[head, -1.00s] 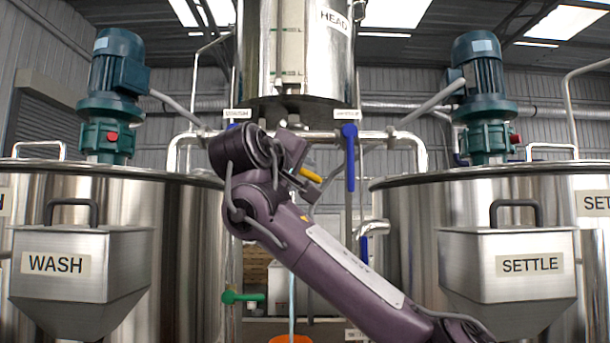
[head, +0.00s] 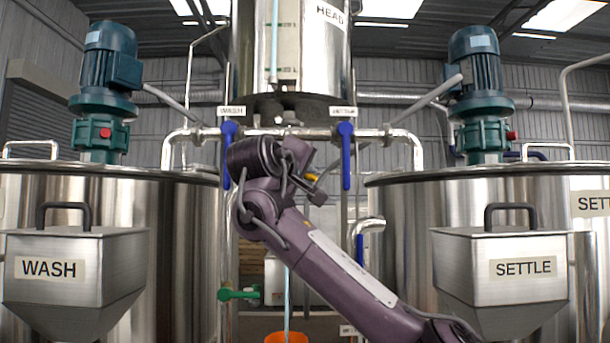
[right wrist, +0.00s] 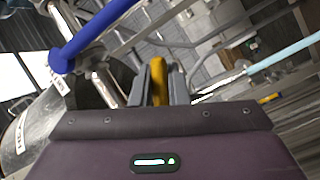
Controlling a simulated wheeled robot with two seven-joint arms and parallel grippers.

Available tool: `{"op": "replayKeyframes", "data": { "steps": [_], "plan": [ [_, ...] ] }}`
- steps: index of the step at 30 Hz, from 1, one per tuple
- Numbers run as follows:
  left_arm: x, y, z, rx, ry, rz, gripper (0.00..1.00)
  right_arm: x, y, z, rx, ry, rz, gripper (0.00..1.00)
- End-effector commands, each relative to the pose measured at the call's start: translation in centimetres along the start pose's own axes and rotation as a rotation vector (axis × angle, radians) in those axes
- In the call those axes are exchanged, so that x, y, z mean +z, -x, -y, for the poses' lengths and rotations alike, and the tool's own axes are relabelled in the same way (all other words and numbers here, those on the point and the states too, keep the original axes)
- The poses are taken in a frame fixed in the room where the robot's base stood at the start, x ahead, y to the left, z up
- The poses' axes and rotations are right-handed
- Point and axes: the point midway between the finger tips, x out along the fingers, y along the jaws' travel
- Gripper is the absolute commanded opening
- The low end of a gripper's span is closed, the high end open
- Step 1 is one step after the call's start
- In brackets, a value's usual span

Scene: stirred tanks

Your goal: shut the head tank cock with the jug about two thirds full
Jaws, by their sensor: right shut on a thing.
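The head tank (head: 305,50) hangs top centre in the head view. My right gripper (head: 312,180) is below it, its fingers partly hidden by my wrist. In the right wrist view my right gripper (right wrist: 158,92) is shut on a yellow lever (right wrist: 158,75), which I take for the head tank cock handle. A bit of yellow (head: 313,177) also shows in the head view. A pale blue stream (head: 287,300) runs down towards an orange jug (head: 287,338), of which only the top edge shows, so its level is hidden. My left gripper is out of view.
Two blue levers (head: 346,155) (head: 228,150) hang down from the pipe under the head tank. A green-handled tap (head: 238,294) is low at centre left. Large steel tanks with WASH (head: 50,268) and SETTLE (head: 523,268) hoppers stand on both sides.

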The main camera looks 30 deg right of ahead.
Motion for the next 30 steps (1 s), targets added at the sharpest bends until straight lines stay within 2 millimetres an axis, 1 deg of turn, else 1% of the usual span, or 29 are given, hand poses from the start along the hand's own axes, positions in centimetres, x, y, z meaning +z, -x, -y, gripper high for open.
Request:
{"op": "replayKeyframes", "data": {
  "steps": [4, 5, 6, 9, 12, 15, 18, 21, 29, 30],
  "plan": [
    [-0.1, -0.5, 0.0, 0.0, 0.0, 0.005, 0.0, 0.1, 0.0, 0.1, 0.008, 0.021, -0.004, 0.0],
    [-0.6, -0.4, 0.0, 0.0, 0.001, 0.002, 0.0, 0.1, 0.0, 0.1, 0.013, 0.035, -0.007, 0.0],
    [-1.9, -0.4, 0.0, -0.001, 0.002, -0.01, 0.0, 0.2, 0.0, 0.0, 0.023, 0.057, -0.012, 0.0],
    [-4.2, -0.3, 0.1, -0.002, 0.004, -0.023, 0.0, 0.3, -0.1, -0.2, 0.055, 0.139, -0.03, 0.0],
    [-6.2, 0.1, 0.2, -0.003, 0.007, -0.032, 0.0, 0.2, -0.1, -0.8, 0.095, 0.242, -0.051, 0.0],
    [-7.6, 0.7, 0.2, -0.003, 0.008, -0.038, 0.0, -0.1, -0.1, -1.3, 0.132, 0.342, -0.073, 0.0],
    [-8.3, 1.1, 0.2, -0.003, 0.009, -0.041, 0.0, -0.4, -0.2, -1.7, 0.158, 0.413, -0.087, 0.0],
    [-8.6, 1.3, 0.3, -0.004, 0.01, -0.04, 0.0, -0.5, -0.2, -1.9, 0.17, 0.448, -0.094, 0.0],
    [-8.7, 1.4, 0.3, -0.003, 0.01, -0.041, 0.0, -0.6, -0.2, -1.9, 0.171, 0.456, -0.096, 0.0],
    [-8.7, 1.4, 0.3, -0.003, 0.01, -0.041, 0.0, -0.6, -0.2, -1.9, 0.171, 0.455, -0.096, 0.16]
  ]
}}
